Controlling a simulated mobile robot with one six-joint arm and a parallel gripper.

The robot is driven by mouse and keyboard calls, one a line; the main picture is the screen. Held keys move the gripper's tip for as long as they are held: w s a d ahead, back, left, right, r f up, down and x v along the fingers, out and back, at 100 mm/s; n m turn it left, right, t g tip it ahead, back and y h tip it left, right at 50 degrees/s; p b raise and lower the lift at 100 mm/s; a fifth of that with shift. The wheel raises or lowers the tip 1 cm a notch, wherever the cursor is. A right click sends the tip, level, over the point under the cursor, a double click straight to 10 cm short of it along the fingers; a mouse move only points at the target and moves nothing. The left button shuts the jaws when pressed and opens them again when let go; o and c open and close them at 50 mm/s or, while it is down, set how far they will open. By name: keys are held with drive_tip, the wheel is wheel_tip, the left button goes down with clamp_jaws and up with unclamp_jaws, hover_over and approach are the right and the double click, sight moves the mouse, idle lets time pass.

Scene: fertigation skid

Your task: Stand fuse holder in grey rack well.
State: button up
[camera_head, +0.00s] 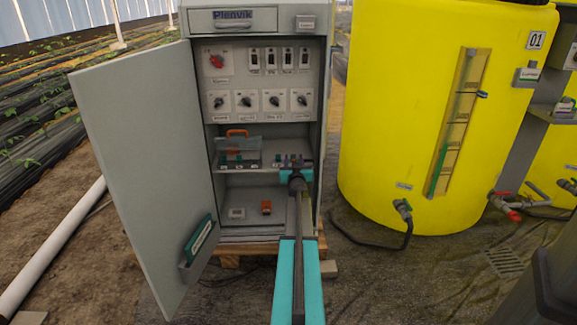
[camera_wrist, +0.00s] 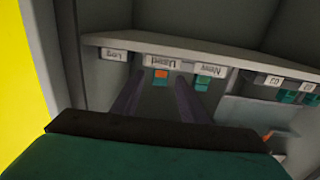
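My arm reaches into the open cabinet, and my gripper (camera_head: 296,180) is at the front of its middle shelf. In the wrist view my gripper (camera_wrist: 159,74) shows two dark fingers standing apart, with a visible gap between them. Beyond this gap is a small orange-topped piece (camera_wrist: 161,74) behind a label, and a green-topped piece (camera_wrist: 203,82) sits beside it. I cannot tell which piece is the fuse holder, nor the depth between the fingertips and the orange top. The grey rack's well is not clearly made out; my gripper hides part of the shelf in the head view.
The cabinet door (camera_head: 145,170) stands open at left, with a green booklet in its pocket. An orange-handled item (camera_head: 237,134) stands on the shelf's left. A small orange object (camera_head: 266,207) lies on the cabinet floor. A yellow tank (camera_head: 390,110) stands close at right.

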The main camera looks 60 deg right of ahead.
drive_tip(key=shift+s+a, duration=0.1)
drive_tip(key=shift+p+v, duration=0.4)
drive_tip(key=shift+v, duration=1.1)
drive_tip(key=p+v, duration=0.2)
drive_tip(key=v, duration=0.8)
drive_tip(key=shift+a, duration=0.25)
drive_tip(key=shift+s, duration=0.1)
